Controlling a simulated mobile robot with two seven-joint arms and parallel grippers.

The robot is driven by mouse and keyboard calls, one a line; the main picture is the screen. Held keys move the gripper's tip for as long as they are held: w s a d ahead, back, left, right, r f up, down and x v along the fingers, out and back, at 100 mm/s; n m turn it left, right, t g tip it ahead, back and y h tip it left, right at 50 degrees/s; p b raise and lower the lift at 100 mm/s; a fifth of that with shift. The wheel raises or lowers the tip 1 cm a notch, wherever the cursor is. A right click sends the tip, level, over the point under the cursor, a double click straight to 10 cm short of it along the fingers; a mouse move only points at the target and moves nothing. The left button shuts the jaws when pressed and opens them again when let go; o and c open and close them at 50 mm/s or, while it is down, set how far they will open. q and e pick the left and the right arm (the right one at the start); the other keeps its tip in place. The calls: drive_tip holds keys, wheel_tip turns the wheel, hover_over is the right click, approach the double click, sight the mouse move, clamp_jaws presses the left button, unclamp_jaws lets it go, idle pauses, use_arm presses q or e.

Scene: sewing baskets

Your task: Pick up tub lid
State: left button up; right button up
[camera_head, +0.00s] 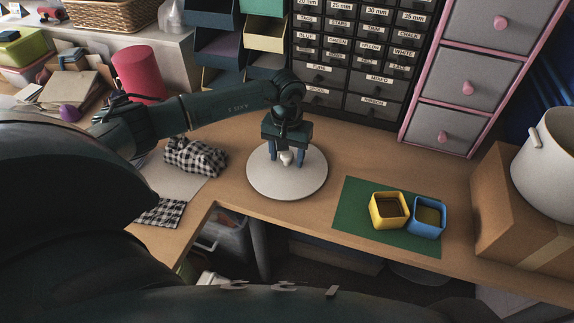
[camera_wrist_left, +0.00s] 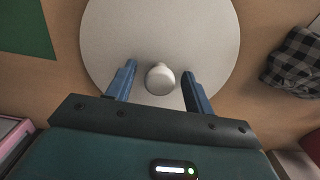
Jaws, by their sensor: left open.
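The tub lid (camera_head: 262,184) is a round, pale grey disc with a small white knob (camera_head: 286,158) in its middle. It lies flat on the wooden desk in the head view. My left gripper (camera_head: 286,160) is above the lid, pointing down, with its blue fingers on either side of the knob. In the left wrist view the lid (camera_wrist_left: 205,35) fills the upper middle, and the knob (camera_wrist_left: 160,79) sits between the open fingers with gaps on both sides. The fingers hold nothing. My right gripper is not in view.
A green mat (camera_head: 350,224) with a yellow box (camera_head: 388,211) and a blue box (camera_head: 428,218) lies to the right. A checked cloth bundle (camera_head: 195,156) is at left. A cardboard box (camera_head: 500,200) bears a white tub (camera_head: 548,165). Labelled drawers (camera_head: 352,60) stand behind.

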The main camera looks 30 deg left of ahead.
use_arm(q)
drive_tip(key=c, duration=1)
drive_tip(key=shift+r, duration=0.1)
